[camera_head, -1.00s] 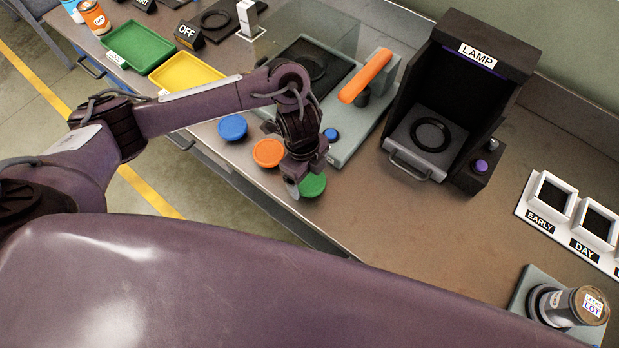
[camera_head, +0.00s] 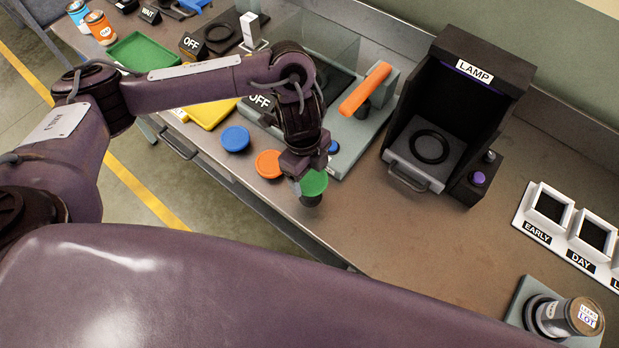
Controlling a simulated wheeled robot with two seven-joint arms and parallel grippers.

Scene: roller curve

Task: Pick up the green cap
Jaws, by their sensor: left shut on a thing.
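The green cap (camera_head: 314,183) is a small round disc in the camera_head view, near the middle of the bench's front part. My left gripper (camera_head: 303,186) is shut on it and holds it a little above the bench, with a dark shadow below it. The gripper's wrist hides part of the cap's upper left side. The orange cap (camera_head: 269,164) and the blue cap (camera_head: 235,139) lie on the bench to the left of it. My right gripper is not in view.
A grey press with an orange handle (camera_head: 365,88) stands behind the gripper. The black LAMP box (camera_head: 485,75) is to the right. Green (camera_head: 143,50) and yellow (camera_head: 212,113) trays are at the left. A jar (camera_head: 574,317) stands lower right. Bare bench lies right of the cap.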

